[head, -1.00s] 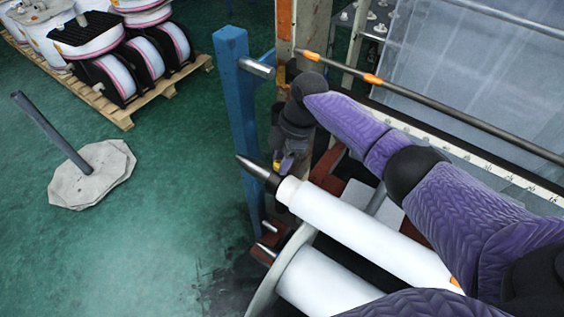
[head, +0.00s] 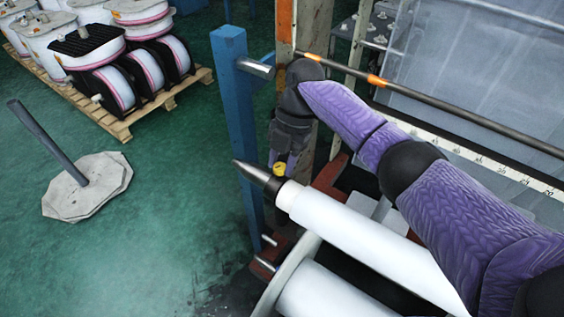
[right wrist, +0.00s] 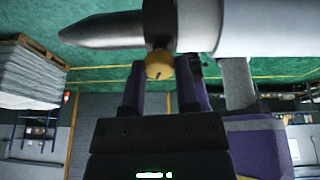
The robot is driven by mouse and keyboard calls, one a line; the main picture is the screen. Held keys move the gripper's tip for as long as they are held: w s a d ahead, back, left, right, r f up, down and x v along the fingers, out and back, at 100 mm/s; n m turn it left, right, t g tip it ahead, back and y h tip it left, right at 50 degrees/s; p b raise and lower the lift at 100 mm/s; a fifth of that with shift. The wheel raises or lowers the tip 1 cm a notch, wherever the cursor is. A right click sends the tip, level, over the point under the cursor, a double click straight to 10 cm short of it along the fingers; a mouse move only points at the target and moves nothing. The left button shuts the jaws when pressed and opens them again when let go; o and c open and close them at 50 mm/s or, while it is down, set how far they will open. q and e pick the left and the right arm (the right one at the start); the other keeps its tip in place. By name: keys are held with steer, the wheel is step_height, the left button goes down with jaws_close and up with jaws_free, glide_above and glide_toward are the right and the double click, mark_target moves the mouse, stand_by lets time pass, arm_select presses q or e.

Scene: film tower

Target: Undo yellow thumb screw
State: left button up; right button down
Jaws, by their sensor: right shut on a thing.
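The yellow thumb screw (head: 279,169) sits by the dark collar behind the pointed metal tip of the white roll (head: 350,238). In the right wrist view the yellow thumb screw (right wrist: 159,65) shows at the collar (right wrist: 160,25), between the ends of my fingers. My right gripper (head: 282,165) hangs down behind the roll's shaft, and its fingers are shut on the screw. It also shows in the right wrist view (right wrist: 158,80). The roll's metal tip (right wrist: 100,30) points left there. My left gripper is not in view.
A blue post (head: 238,120) with a metal peg stands left of the roll. A second white roll (head: 330,292) lies below. An orange-marked bar (head: 450,108) runs behind my right arm. A pallet (head: 130,115) with spools and a grey base with a leaning pole (head: 95,190) stand on open green floor.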

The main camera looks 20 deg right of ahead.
stand_by(0.3)
steer(key=shift+c, duration=1.6)
jaws_free()
steer(key=b+v, duration=0.1)
steer(key=v, duration=0.9)
